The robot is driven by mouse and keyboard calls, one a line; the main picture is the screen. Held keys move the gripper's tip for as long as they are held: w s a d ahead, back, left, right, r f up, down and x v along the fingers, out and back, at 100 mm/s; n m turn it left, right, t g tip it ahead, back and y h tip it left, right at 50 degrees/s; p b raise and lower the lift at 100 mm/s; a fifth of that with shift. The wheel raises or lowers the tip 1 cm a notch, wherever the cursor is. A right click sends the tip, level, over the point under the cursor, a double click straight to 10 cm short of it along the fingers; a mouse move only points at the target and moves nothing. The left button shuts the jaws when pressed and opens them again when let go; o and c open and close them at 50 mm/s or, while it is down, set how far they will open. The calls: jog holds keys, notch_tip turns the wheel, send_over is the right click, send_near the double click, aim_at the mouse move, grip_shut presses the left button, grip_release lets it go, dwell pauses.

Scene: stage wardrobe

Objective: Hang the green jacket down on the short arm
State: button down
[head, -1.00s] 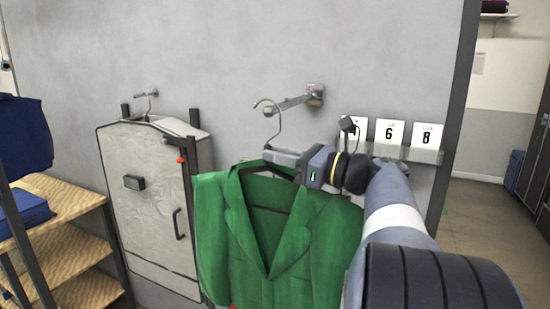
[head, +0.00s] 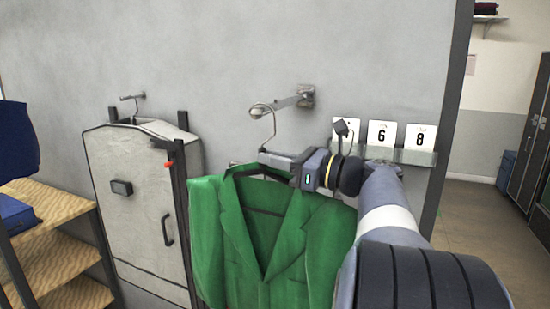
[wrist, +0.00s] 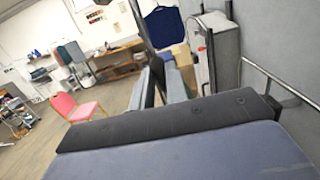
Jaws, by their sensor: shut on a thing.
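The green jacket (head: 265,245) hangs upright on a hanger in the head view. My gripper (head: 278,159) is shut on the hanger just below its hook, at the jacket's collar. The thin metal hook (head: 273,128) rises above the jaws. The short arm (head: 283,103) sticks out from a plate on the grey wall. The top of the hook overlaps the arm's free end in the picture; I cannot tell whether it rests on the arm or is in front of it. The wrist view shows the gripper's fingers (wrist: 162,85), but the jacket is not clear there.
A second wall arm (head: 134,97) is at left, above a pale case (head: 130,200). Number cards (head: 381,134) stand on a small ledge right of the short arm. Wooden shelves (head: 60,245) and a dark blue garment (head: 15,140) are at far left. A red chair (wrist: 78,107) stands behind.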

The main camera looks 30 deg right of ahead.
jog(key=c, duration=1.3)
grip_release()
jog(key=b+v, duration=0.1)
jog(key=v, duration=0.9)
jog(key=shift+s+d, duration=0.2)
jog(key=shift+s, duration=0.1)
